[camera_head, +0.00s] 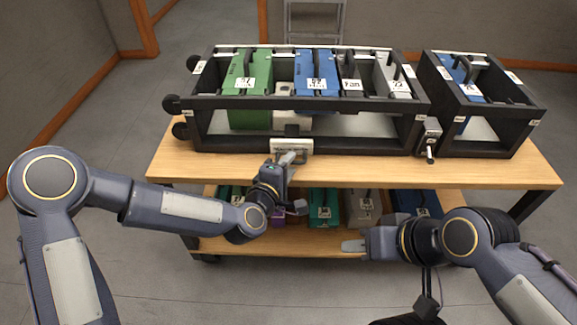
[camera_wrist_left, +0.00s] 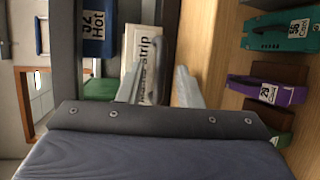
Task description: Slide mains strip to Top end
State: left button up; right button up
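The mains strip (camera_head: 292,147) is a small white block at the lower front rail of the large black rack (camera_head: 330,103). Its label also shows in the left wrist view (camera_wrist_left: 145,62), close ahead of my fingers. My left gripper (camera_head: 287,160) is just below and in front of the strip in the head view.
The rack holds a green module (camera_head: 247,86), a blue module (camera_head: 316,73) and grey ones. A smaller black rack (camera_head: 487,98) stands to the right. A metal latch-like part (camera_head: 429,139) sits between them. The wooden bench top (camera_head: 500,175) is clear in front. More modules stand on the lower shelf.

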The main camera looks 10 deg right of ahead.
pick_arm(q)
jog(key=shift+w+d+f, duration=0.1)
jog(key=shift+w+d, duration=0.15)
grip_shut()
